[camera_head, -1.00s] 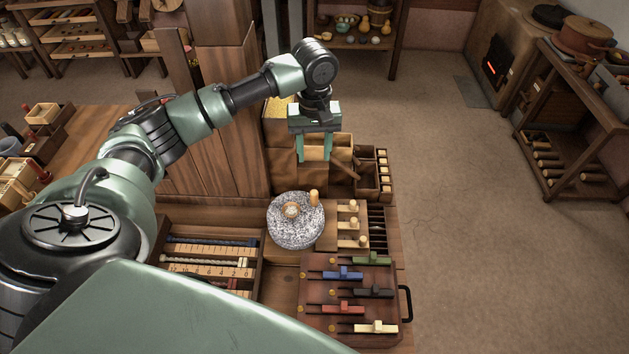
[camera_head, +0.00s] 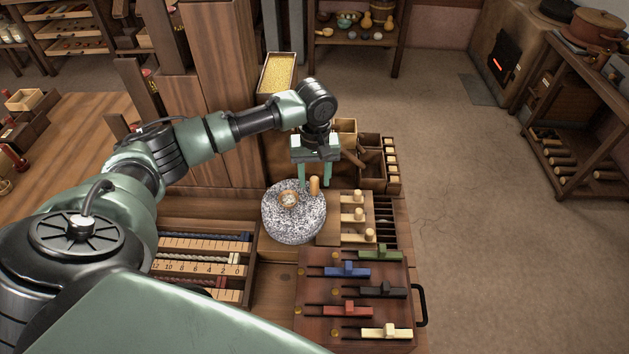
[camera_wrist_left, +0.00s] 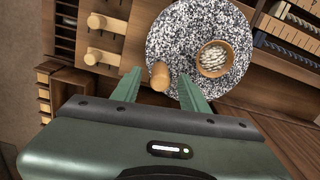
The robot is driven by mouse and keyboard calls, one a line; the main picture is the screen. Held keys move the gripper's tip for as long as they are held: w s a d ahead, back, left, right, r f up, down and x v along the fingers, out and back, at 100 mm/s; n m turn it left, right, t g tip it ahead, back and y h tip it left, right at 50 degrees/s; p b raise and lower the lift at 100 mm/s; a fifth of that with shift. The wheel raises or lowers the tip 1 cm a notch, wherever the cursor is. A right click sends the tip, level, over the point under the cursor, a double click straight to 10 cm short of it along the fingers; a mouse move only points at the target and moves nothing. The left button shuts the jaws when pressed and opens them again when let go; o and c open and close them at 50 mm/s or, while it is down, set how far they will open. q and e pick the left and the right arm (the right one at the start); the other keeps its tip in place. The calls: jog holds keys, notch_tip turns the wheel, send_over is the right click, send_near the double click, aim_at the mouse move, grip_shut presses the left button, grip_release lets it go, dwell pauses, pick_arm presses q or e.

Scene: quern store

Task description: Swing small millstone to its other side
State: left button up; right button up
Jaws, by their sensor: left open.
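The small millstone (camera_head: 293,226) is a round speckled grey stone on the bench, with an upright wooden handle peg (camera_head: 314,185) near its far right edge. My left gripper (camera_head: 314,184) is open, fingers pointing down, at the peg. In the left wrist view, the peg (camera_wrist_left: 160,76) stands between the two spread green fingers (camera_wrist_left: 160,92), and the millstone (camera_wrist_left: 190,35) lies beyond them. I cannot tell whether a finger touches the peg. My right gripper is not in view.
A block with wooden pegs (camera_head: 344,218) stands close to the stone's right. A board with coloured sliders (camera_head: 352,270) lies in front. A bead-and-number frame (camera_head: 200,257) is at left. Wooden bins (camera_head: 370,160) and a tall wooden post (camera_head: 225,90) stand behind.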

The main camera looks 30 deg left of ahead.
pick_arm(q)
jog(key=shift+f, duration=0.85)
grip_shut()
dwell(0.8)
